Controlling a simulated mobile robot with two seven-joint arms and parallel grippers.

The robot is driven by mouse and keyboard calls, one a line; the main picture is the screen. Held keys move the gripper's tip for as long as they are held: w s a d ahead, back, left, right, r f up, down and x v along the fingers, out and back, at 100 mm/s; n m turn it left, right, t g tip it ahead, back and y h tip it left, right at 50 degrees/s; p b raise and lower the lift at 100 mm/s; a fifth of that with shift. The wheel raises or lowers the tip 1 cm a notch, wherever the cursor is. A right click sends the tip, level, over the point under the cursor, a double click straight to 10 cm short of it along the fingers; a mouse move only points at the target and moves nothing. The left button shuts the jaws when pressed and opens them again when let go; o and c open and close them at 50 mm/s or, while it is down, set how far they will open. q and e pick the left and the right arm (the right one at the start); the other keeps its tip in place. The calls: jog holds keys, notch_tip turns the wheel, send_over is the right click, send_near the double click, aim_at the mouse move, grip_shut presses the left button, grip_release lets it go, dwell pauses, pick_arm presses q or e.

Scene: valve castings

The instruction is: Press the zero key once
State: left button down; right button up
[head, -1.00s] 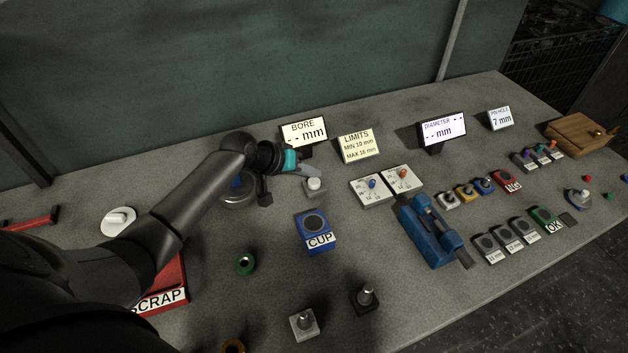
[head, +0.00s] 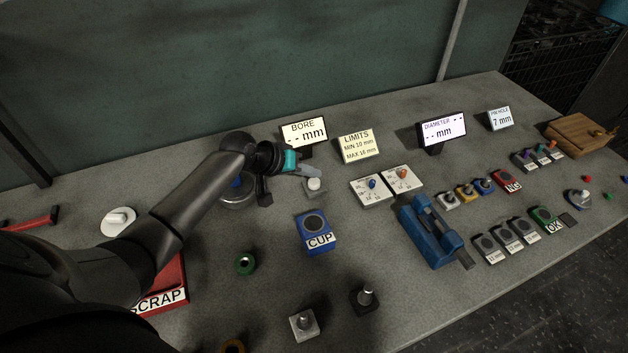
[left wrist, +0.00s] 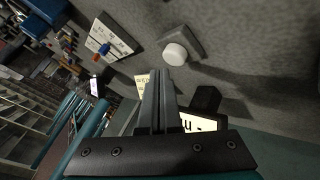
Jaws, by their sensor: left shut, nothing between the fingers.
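A white round key on a grey base (head: 315,186) stands on the bench in front of the BORE display (head: 303,133); I can read no label on it. It also shows in the left wrist view (left wrist: 175,54), above the fingertips in the picture. My left gripper (head: 314,171) is shut and empty, its fingers just behind and above the key in the head view. In the left wrist view the closed fingers (left wrist: 159,85) appear apart from the key. The display reads "-- mm". My right gripper is not in view.
A LIMITS card (head: 358,146) stands right of the BORE display. A blue CUP block (head: 314,226) lies in front of the key, and two dial plates (head: 372,190) lie to its right. A round metal piece (head: 238,192) sits under my left wrist.

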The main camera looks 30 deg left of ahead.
aim_at(310, 184)
pick_arm(q)
jog(key=shift+f, duration=0.1)
dwell(0.4)
jog(key=shift+f, duration=0.3)
jog(key=shift+f+b, duration=0.45)
jog(key=shift+f, duration=0.1)
dwell(0.8)
jog(key=shift+r, duration=0.1)
jog(key=shift+r+p, duration=0.8)
jog(key=shift+p, duration=0.2)
notch_tip(310, 184, up, 5)
jog(key=p, duration=0.5)
jog(key=shift+r, duration=0.1)
